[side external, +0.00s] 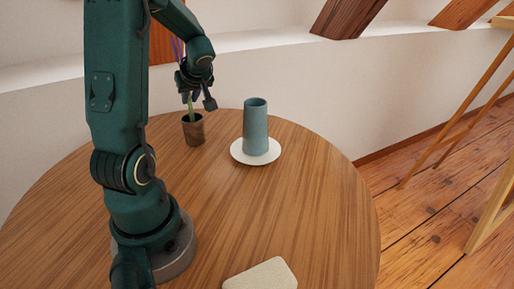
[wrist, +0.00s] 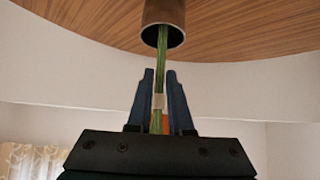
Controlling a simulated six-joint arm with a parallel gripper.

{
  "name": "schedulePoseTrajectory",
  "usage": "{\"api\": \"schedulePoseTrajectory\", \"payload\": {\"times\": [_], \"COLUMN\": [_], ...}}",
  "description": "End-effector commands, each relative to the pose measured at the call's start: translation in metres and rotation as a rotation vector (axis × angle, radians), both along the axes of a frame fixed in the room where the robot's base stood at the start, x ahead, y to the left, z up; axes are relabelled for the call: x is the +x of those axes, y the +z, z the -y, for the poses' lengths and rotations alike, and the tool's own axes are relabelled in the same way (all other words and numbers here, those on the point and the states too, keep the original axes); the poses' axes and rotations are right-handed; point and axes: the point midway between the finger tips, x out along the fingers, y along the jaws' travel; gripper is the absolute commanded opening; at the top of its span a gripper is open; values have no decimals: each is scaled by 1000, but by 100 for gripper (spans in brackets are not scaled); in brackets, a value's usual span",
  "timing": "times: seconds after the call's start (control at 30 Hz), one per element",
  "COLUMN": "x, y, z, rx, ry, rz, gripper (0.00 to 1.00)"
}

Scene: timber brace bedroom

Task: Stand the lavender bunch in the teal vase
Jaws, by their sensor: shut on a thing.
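The lavender bunch has green stems (side external: 191,107) and a purple top (side external: 177,48), partly hidden behind my arm. My gripper (side external: 198,103) is shut on the stems. In the wrist view my gripper (wrist: 160,78) has one finger on each side of the stems (wrist: 162,58), near a pale band (wrist: 158,101). The lower stems reach the mouth of a brown cup (side external: 194,132), seen at the top of the wrist view (wrist: 165,14). The teal vase (side external: 256,130) stands upright to the right of the cup, on a white saucer (side external: 239,155). The vase's inside is mostly hidden.
The round wooden table (side external: 300,215) is clear between the saucer and a beige flat block (side external: 262,275) at the front edge. A pale wall (side external: 320,90) stands behind the table. A wooden stand (side external: 455,135) is on the floor at right.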

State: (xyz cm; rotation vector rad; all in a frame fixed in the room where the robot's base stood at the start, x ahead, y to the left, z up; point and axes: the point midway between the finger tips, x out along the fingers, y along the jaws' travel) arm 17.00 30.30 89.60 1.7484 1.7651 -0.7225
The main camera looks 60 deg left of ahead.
Motion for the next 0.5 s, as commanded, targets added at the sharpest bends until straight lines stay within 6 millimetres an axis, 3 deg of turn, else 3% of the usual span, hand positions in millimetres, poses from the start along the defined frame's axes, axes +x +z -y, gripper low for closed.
{"api": "schedulePoseTrajectory", "payload": {"times": [0.5], "x": [0], "y": [-47], "z": [0], "rx": [-1], "ry": [-1], "rz": [-3], "gripper": [0]}}
